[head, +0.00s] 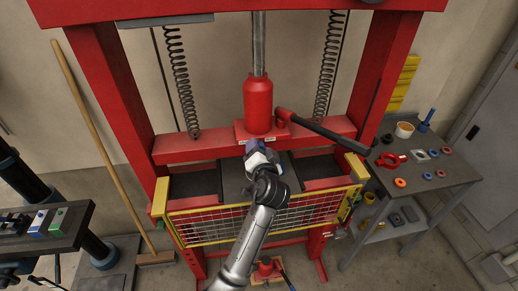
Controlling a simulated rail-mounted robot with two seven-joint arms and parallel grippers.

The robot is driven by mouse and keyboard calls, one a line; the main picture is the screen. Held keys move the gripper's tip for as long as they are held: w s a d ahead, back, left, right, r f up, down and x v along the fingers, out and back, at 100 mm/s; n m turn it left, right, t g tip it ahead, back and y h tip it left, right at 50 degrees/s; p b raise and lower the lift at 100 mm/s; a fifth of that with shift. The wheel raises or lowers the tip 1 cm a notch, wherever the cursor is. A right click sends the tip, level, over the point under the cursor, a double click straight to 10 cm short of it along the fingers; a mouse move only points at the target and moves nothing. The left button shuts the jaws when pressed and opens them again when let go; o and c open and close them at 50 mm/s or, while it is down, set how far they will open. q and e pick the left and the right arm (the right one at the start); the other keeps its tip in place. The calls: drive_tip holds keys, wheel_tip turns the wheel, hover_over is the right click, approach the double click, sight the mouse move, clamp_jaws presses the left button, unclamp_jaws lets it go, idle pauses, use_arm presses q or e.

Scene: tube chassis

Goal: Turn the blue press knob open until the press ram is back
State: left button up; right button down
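The red press jack (258,103) stands on the red cross beam (185,149) of the press frame. Its shiny ram (259,45) stands out above it and runs up behind the top beam. My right gripper is not in view.
A black-gripped jack handle (325,131) sticks out to the right. A grey side table (423,180) with rings and a cup stands at right. A wooden broom (100,140) leans at left.

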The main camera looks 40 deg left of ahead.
use_arm(q)
drive_tip(key=shift+o, duration=0.6)
drive_tip(key=shift+r, duration=0.15)
drive_tip(key=shift+s+d, duration=0.2)
drive_tip(key=shift+d, duration=0.05)
drive_tip(key=v, duration=0.7)
drive_tip(key=shift+a, duration=0.1)
